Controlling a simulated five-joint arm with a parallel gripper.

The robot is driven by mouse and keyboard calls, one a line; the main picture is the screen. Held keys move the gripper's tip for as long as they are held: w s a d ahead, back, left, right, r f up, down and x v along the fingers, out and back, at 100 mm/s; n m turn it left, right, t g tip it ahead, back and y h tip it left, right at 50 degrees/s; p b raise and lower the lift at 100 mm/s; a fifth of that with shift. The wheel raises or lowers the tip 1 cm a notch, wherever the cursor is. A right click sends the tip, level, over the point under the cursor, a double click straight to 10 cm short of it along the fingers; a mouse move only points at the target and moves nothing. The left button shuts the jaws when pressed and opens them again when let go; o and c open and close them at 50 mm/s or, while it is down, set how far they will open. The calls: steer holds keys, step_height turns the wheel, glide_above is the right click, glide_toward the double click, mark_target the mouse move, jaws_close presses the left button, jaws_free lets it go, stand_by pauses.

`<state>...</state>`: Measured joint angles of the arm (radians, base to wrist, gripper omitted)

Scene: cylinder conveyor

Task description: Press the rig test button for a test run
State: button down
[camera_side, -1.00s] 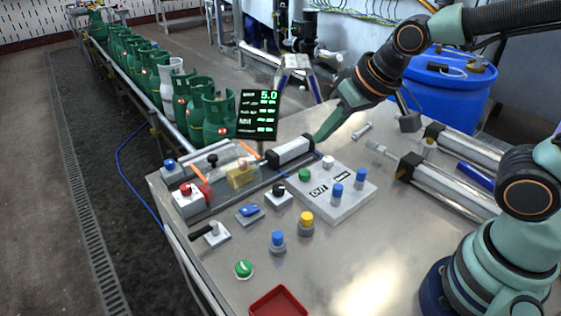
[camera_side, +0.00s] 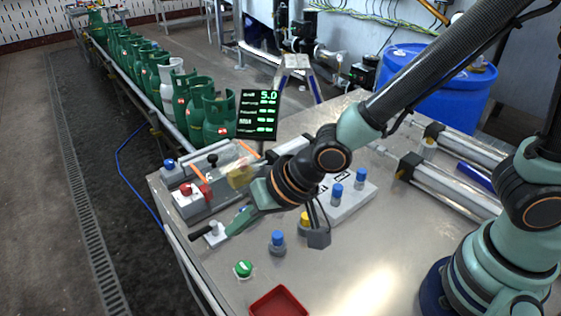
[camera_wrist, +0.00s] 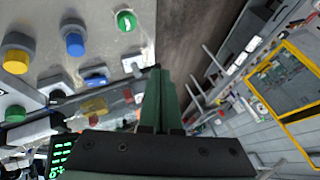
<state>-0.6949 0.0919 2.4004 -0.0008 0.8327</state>
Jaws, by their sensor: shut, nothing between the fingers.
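My gripper (camera_side: 228,246) is shut and empty, its green fingers pointing down and left over the left part of the bench controls. It also shows shut in the wrist view (camera_wrist: 160,88). The fingertips are close to a black-handled lever switch (camera_side: 212,233). A green round button (camera_side: 243,268) stands in front of them, apart from the fingers; it also shows at the top of the wrist view (camera_wrist: 126,20). A blue-topped knob (camera_side: 277,242) and a partly hidden yellow knob (camera_side: 304,218) stand to the right. I cannot read any label naming the rig test button.
A red switch (camera_side: 192,192) on a white box and a blue button (camera_side: 169,165) lie at the left edge. A red tray (camera_side: 278,303) sits at the front. A display (camera_side: 259,115) stands behind. Bare metal bench (camera_side: 370,250) lies right of the tray.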

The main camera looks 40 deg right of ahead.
mark_target(247, 268)
steer(key=shift+f, duration=0.1)
steer(key=shift+f, duration=4.3)
steer(key=shift+f, duration=0.1)
steer(key=shift+d+f, duration=0.1)
steer(key=shift+f, duration=0.25)
